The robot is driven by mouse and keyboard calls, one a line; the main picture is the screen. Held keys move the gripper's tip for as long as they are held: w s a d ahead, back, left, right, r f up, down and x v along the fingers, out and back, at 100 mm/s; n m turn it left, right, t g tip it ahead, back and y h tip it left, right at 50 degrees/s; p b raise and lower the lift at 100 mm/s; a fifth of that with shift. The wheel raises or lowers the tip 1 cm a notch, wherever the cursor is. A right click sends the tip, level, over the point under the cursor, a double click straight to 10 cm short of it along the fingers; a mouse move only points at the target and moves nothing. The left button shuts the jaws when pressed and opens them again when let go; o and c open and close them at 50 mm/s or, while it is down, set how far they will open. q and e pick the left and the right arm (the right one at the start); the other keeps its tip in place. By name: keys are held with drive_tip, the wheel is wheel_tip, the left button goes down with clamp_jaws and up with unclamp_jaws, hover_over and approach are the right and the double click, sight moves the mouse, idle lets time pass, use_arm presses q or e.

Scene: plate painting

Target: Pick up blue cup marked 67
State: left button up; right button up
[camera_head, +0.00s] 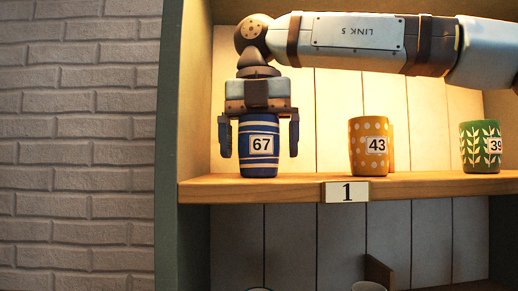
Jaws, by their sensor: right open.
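The blue cup marked 67 (258,168) stands upright at the left end of the wooden shelf, with light stripes and a white number label. My right gripper (258,145) is directly above and around it, pointing down. Its two fingers are open, one on the left and one on the right of the cup, with a small gap visible on each side. The cup's top rim is hidden by the gripper body. My left gripper is not in view.
The wooden shelf (420,187) carries a number 1 plate (346,192). A yellow dotted cup marked 43 (357,160) and a green leaf-patterned cup marked 39 (477,164) stand to the right. The cabinet's side wall (193,100) is close on the left. Cup tops show below.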

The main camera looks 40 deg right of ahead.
drive_tip(key=shift+s, duration=0.1)
drive_tip(key=c, duration=1.1)
drive_tip(key=shift+r, duration=0.15)
